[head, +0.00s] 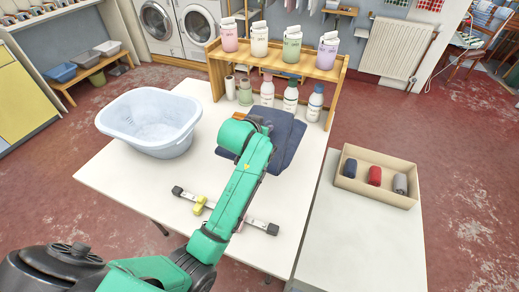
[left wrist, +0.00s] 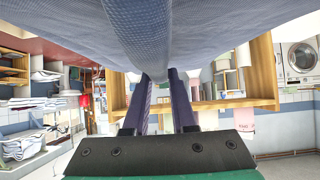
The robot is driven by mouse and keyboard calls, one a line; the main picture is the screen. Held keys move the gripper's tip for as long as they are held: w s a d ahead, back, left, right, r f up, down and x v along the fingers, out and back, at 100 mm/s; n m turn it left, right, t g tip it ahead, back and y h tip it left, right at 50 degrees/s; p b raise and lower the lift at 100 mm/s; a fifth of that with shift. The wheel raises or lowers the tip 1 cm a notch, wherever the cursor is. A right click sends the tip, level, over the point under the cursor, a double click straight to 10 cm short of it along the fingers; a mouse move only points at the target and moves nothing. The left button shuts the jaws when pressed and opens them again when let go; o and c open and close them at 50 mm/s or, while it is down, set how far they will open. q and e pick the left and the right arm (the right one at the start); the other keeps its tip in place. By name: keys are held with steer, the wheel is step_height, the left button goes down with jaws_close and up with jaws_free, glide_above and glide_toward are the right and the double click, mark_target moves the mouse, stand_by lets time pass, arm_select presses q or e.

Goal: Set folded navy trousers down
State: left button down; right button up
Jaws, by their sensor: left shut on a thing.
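The folded navy trousers (head: 286,140) are over the back middle of the white table (head: 130,180), in front of the wooden shelf. My green left arm covers part of them in the head view, so I cannot tell whether they rest fully on the table. In the left wrist view the trousers (left wrist: 220,30) fill the top of the picture. My left gripper (left wrist: 161,78) is shut on their edge, with its two dark fingers close together. In the head view its fingers are hidden behind the arm. My right gripper is in neither view.
A pale blue basin (head: 150,118) stands on the table's left. A wooden shelf (head: 283,70) with several bottles stands along the back. A box (head: 380,192) with rolled cloths sits on a side surface at right.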

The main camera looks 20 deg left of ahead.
arm_select(q)
step_height(320, 180, down, 11)
steer(key=shift+f, duration=0.1)
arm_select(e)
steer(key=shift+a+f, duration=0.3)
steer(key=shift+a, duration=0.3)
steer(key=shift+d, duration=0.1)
arm_select(q)
steer(key=c, duration=0.7)
jaws_free()
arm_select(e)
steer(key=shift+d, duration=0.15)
arm_select(q)
steer(key=shift+s, duration=0.1)
steer(key=v, duration=1.2)
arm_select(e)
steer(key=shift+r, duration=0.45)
